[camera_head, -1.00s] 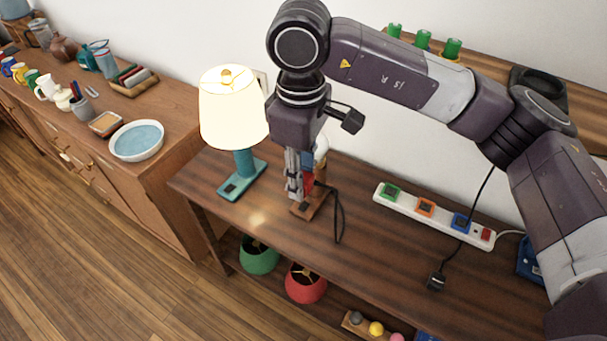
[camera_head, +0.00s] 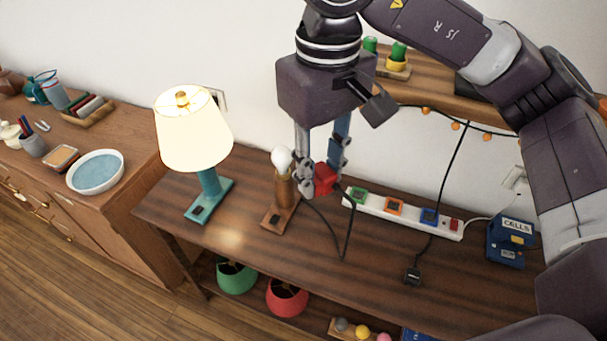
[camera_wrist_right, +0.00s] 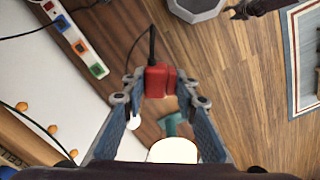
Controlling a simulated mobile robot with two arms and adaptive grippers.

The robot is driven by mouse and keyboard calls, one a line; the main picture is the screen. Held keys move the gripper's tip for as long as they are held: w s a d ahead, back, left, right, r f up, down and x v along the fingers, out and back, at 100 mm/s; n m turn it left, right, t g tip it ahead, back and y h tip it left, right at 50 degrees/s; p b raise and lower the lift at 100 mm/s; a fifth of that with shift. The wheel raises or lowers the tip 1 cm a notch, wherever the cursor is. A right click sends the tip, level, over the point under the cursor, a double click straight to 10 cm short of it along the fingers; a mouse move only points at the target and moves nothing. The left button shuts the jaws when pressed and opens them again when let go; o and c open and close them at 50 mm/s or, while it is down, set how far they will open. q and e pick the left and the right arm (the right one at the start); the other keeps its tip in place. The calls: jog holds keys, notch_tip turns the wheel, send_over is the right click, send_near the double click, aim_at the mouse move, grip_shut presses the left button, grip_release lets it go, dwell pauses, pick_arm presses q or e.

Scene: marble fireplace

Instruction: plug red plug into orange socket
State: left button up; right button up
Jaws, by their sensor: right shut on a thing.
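My right gripper (camera_head: 318,178) is shut on the red plug (camera_head: 326,178) and holds it above the table, beside the bulb of a wooden lamp base (camera_head: 284,187). The red plug also shows between the fingertips in the right wrist view (camera_wrist_right: 157,80), with its black cord trailing away. A white power strip (camera_head: 448,232) lies at the back of the table. Its orange socket (camera_head: 394,206) is between the green socket (camera_head: 358,195) and the blue socket (camera_head: 429,216), right of my gripper, and looks empty.
A lit lamp (camera_head: 192,130) with a teal base stands at the table's left. A loose black plug (camera_head: 413,276) on a cord lies in front of the strip. A blue box (camera_head: 511,240) is at the right.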

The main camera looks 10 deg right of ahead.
jog(key=shift+s+d+r, duration=0.1)
jog(key=shift+d+r, duration=0.05)
jog(key=w+a+m, duration=0.4)
jog(key=w+a, duration=0.4)
jog(key=a, duration=0.2)
jog(key=shift+m, duration=0.4)
